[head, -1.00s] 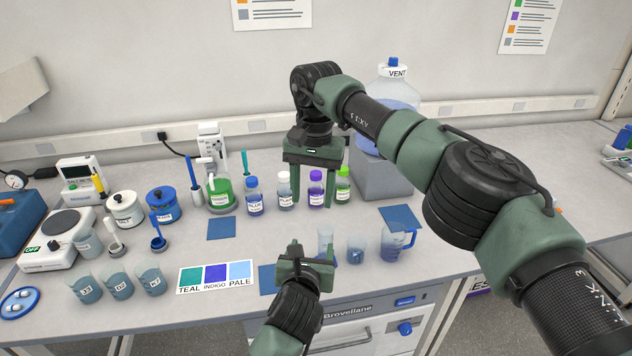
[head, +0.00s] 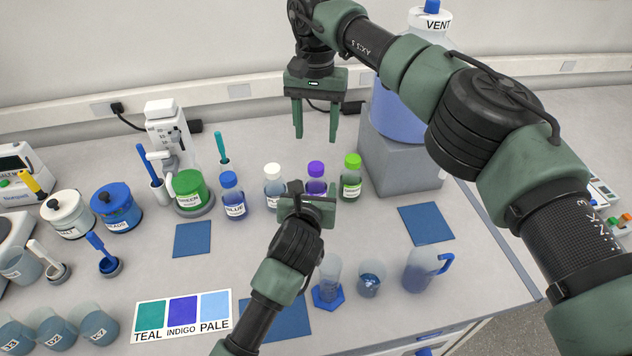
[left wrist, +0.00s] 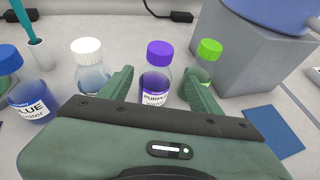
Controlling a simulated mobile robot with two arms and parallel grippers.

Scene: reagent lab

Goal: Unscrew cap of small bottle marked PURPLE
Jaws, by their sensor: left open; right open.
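The small bottle marked PURPLE (head: 316,180) stands upright on the bench with its purple cap (head: 316,168) on; its label is largely hidden by my left gripper in the head view. My left gripper (head: 307,186) is open just in front of it. In the left wrist view the PURPLE bottle (left wrist: 155,88) stands between the two spread fingers (left wrist: 158,85), which seem not to touch it. My right gripper (head: 314,138) is open and empty, raised above the bench behind the bottle row.
A white-capped bottle (head: 274,184) stands left of the PURPLE bottle and a green-capped one (head: 351,178) right. The BLUE bottle (head: 232,196) is farther left. Beakers (head: 369,278) stand in front. A grey block (head: 398,165) carries the VENT carboy (head: 398,112) at right.

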